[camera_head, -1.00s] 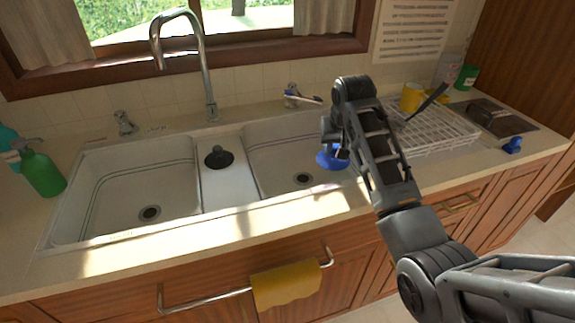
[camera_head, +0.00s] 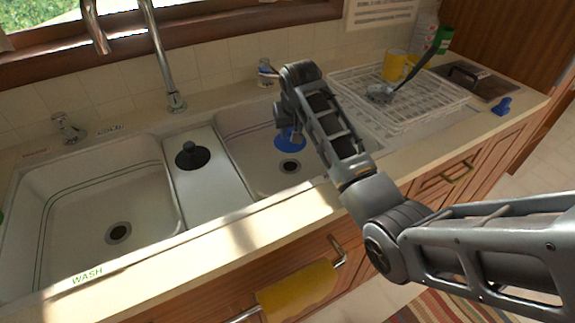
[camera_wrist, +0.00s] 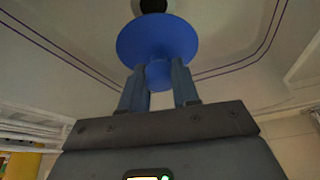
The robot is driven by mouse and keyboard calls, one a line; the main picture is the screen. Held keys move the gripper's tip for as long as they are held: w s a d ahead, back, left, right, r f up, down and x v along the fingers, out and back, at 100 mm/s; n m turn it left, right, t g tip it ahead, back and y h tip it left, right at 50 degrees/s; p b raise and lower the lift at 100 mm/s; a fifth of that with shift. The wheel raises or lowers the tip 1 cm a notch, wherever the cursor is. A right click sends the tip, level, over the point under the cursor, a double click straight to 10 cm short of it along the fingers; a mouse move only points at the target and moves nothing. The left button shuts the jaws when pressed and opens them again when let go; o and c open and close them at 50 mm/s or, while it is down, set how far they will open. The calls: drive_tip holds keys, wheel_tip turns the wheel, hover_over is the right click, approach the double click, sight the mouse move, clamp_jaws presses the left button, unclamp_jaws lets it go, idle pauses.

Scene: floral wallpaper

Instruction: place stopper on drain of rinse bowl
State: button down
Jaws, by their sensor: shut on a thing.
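My gripper (camera_wrist: 159,84) is shut on the knob of a blue stopper (camera_wrist: 150,42), a round disc held flat side outward in the wrist view. The head view shows the stopper (camera_head: 286,142) inside the right sink bowl (camera_head: 240,130), partly hidden by my arm. That bowl's dark drain (camera_head: 289,167) is open and lies just in front of the stopper in the picture. In the wrist view the drain (camera_wrist: 152,5) shows beyond the disc, partly cut off by the top edge. I cannot tell the height of the stopper above the bowl floor.
A black stopper (camera_head: 191,155) sits on the divider (camera_head: 207,188) between the bowls. The left bowl (camera_head: 75,215), marked WASH, is empty with an open drain (camera_head: 118,232). A white dish rack (camera_head: 400,115) with yellow mugs stands right. A tall faucet (camera_head: 165,60) rises behind.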

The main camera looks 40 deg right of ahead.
sight(293, 146)
wheel_tip(293, 146, down, 9)
drive_tip(key=shift+f+p, duration=0.2)
drive_tip(key=shift+p, duration=0.15)
drive_tip(key=shift+f, duration=0.15)
drive_tip(key=c, duration=0.8)
unclamp_jaws()
drive_tip(key=v, duration=1.2)
